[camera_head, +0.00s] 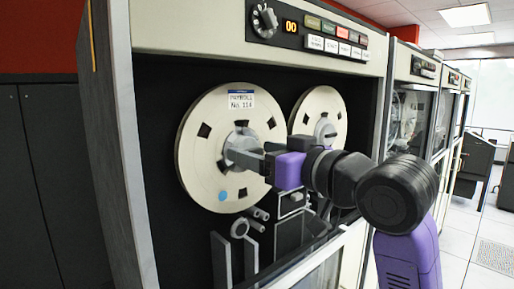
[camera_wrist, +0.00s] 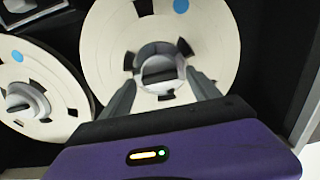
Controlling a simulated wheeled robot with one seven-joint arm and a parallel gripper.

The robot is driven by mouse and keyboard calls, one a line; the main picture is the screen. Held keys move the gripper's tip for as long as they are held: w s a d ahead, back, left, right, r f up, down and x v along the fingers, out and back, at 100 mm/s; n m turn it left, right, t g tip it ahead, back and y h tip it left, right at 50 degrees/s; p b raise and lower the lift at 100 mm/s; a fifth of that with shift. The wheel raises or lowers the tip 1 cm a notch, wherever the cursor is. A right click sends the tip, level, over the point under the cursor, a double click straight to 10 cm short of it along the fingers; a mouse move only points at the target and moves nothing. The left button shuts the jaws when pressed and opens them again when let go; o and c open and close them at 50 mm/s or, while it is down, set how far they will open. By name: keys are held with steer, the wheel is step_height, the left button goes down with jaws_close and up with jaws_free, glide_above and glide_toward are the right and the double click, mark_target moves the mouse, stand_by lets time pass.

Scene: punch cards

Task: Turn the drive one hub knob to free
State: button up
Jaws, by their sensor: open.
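The tape drive in front of me holds a large cream reel (camera_head: 200,160) with a "PAYROLL No. 114" label and a blue dot. Its grey hub knob (camera_head: 241,138) is at the reel's centre, partly hidden by my gripper in the head view. In the wrist view the hub knob (camera_wrist: 158,72) shows as a pale ring with a dark bar-like middle, lying roughly level. My gripper (camera_head: 240,158) is open at the hub. Its fingers stand on either side of the knob in the wrist view (camera_wrist: 161,80); I cannot tell whether they touch it.
A second reel (camera_head: 326,104) with its own hub sits to the right; it is at left in the wrist view (camera_wrist: 30,85). A control panel (camera_head: 310,30) with a dial, a "00" display and buttons is above. Tape-path parts (camera_head: 290,205) lie below. More drives (camera_head: 412,110) stand right.

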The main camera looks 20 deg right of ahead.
steer(key=shift+w+a, duration=0.1)
steer(key=shift+w, duration=0.1)
steer(key=shift+c, duration=0.4)
steer(key=c, duration=1.2)
